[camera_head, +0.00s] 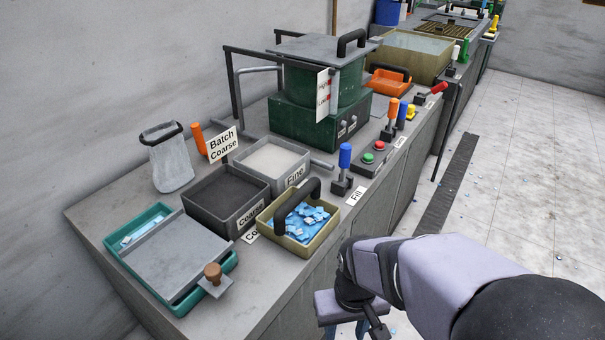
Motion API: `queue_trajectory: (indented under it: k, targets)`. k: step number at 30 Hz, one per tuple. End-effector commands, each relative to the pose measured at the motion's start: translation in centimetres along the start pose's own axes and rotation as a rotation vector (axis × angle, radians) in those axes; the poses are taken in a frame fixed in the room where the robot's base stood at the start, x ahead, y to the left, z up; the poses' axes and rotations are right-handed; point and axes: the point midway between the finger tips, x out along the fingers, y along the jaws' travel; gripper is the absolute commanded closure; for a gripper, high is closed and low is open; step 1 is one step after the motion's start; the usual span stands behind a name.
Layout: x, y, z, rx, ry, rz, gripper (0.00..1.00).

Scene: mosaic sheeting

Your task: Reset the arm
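My arm (430,275) reaches in from the lower right corner, with lilac links and dark joints. My gripper (346,328) points down at the bottom edge of the picture, in front of the bench and to the right of its front edge. Its fingers are cut off by the picture's bottom edge, so I cannot tell whether they are open or shut. No object shows in it.
The grey bench (262,290) holds a handled tan tray of blue pieces (266,226), a dark bin (223,222), a light bin (250,170), a teal tray (113,243), a blue-topped lever (343,180) and a green machine (300,122). Tiled floor (525,190) lies open at right.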

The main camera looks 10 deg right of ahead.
Motion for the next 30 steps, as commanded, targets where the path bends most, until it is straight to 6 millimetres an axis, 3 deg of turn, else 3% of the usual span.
queue_trajectory:
  k: [8, 21, 25, 30]
  targets:
    - [-6.3, 0.0, 0.0, -0.002, 0.0, 0.001, 0.6]
    - [-19.1, 0.0, 0.0, -0.004, 0.0, 0.001, 0.6]
    - [-21.6, 0.0, 0.0, -0.004, 0.0, 0.002, 0.6]
    - [-23.1, 0.0, 0.0, -0.005, -0.001, 0.002, 0.6]
